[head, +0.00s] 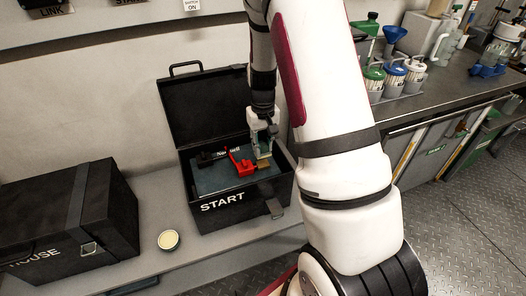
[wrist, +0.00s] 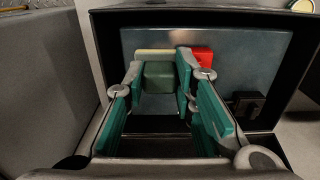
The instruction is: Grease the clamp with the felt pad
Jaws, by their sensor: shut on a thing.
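My gripper (head: 262,143) is inside the open black box marked START (head: 243,203), pointing down. In the wrist view my gripper (wrist: 160,72) is shut on a dark green block with a pale yellow edge, which looks like the felt pad (wrist: 159,78). In the head view the pad's yellowish end (head: 264,163) shows below the fingers. The red clamp (head: 241,164) is on the blue-grey plate (head: 213,178) in the box, just left of the pad. In the wrist view the clamp (wrist: 204,57) appears right beside the pad, partly hidden by a finger; I cannot tell whether they touch.
An open round tin (head: 168,240) with cream-coloured contents stands on the bench, left of the box. A closed black case (head: 70,222) is at the far left. The box's raised lid (head: 203,103) stands behind my gripper. Bottles and jars crowd the right counter (head: 450,90).

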